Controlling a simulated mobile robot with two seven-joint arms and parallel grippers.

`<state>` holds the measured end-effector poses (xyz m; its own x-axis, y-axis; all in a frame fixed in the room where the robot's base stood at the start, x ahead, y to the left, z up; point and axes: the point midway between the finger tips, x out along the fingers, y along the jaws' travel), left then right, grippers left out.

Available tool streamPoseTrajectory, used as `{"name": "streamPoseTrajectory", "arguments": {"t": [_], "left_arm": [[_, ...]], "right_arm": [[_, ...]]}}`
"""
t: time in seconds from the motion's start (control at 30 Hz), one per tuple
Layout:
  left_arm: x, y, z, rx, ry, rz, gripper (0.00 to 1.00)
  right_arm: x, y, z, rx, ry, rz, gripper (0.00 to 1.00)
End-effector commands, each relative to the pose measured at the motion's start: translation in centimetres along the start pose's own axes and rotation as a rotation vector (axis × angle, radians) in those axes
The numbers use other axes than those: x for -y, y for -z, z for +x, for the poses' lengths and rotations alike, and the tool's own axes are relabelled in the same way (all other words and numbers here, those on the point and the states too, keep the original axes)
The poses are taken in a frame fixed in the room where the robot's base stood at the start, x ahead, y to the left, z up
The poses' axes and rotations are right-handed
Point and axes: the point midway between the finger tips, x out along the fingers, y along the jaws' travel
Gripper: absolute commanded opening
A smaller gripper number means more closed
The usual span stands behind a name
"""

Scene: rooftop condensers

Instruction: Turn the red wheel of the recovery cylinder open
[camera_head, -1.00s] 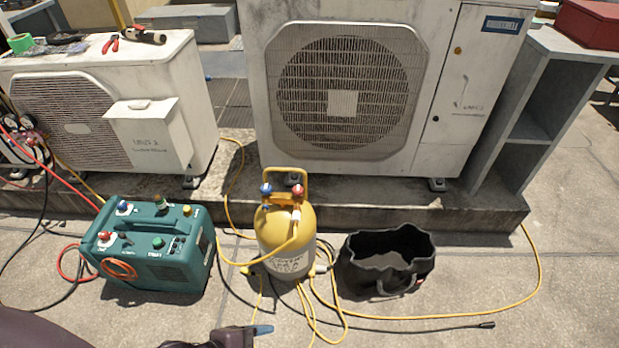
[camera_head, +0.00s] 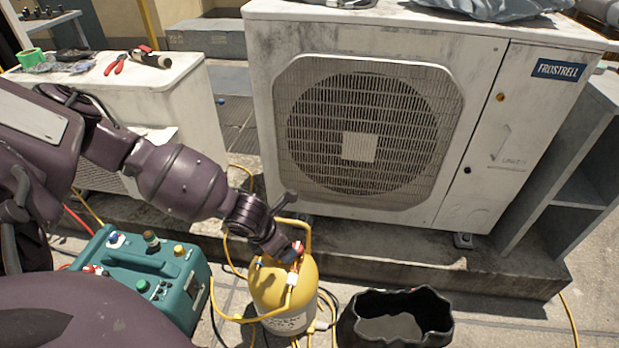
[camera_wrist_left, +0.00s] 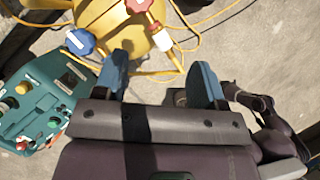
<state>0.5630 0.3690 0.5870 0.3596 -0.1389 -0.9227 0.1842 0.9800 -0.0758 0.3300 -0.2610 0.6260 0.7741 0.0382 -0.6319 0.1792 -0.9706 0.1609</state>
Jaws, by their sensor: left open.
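The recovery cylinder (camera_head: 272,287) is yellow with a top handle and stands on the ground, left of the black bag. Its red wheel (camera_head: 298,246) shows as a small patch beside my left gripper (camera_head: 283,248) in the head view. In the wrist view, the red wheel (camera_wrist_left: 138,5) is at the top edge, and the blue wheel (camera_wrist_left: 79,42) is at the left. My left gripper (camera_wrist_left: 160,80) is open and empty between its blue fingers. The red wheel lies beyond the fingertips, not between them. My right gripper is not in view.
A teal recovery machine (camera_head: 160,268) stands left of the cylinder. A black open bag (camera_head: 445,330) is at its right. Yellow hoses (camera_head: 228,317) run around the cylinder. A large condenser (camera_head: 470,110) on a concrete ledge (camera_head: 400,252) stands close behind.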

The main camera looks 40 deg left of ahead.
Motion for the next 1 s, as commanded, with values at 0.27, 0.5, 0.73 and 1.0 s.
{"name": "streamPoseTrajectory", "arguments": {"t": [0.27, 0.5, 0.73, 1.0], "left_arm": [[-2.7, -1.1, -0.1, -0.003, -0.050, 0.081, 0.64], [-2.8, -0.8, 3.7, -0.010, -0.046, 0.078, 0.64], [-2.9, -0.8, 7.5, -0.009, -0.046, 0.077, 0.64], [-3.1, -1.1, 9.8, -0.002, -0.048, 0.078, 0.64]], "right_arm": [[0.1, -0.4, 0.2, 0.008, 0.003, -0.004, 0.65], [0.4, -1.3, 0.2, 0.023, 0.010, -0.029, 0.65], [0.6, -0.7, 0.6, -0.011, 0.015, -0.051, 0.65], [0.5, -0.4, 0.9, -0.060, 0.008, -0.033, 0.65]]}}
